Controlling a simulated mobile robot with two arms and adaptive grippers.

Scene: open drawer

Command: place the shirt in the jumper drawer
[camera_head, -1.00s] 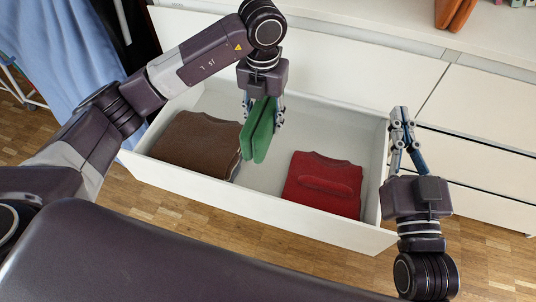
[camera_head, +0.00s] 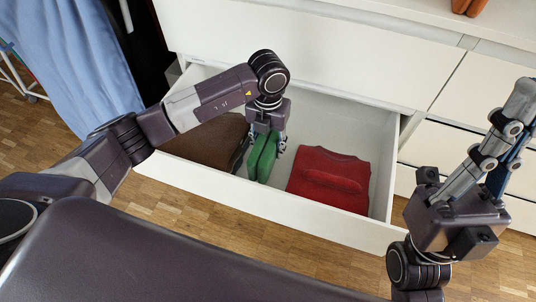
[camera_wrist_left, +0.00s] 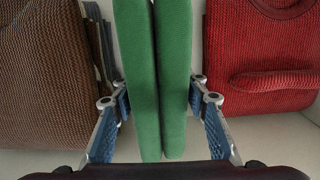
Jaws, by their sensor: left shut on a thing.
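A green folded shirt (camera_head: 263,157) hangs on edge from my left gripper (camera_head: 266,140), which is shut on it. It is low inside the open drawer (camera_head: 380,180), in the gap between a brown jumper (camera_head: 208,140) and a red jumper (camera_head: 328,178). In the left wrist view the green shirt (camera_wrist_left: 160,80) shows between the finger pads, with brown knit on the left and red knit on the right. Whether its lower edge touches the drawer floor I cannot tell. My right gripper (camera_head: 519,115) is raised outside the drawer at the right, with nothing seen in it.
The white dresser (camera_head: 310,50) has closed drawers above and to the right of the open one. A blue cloth (camera_head: 65,70) hangs at the left. Orange-brown objects (camera_head: 469,6) stand on the dresser top. Wooden floor (camera_head: 210,225) shows in front.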

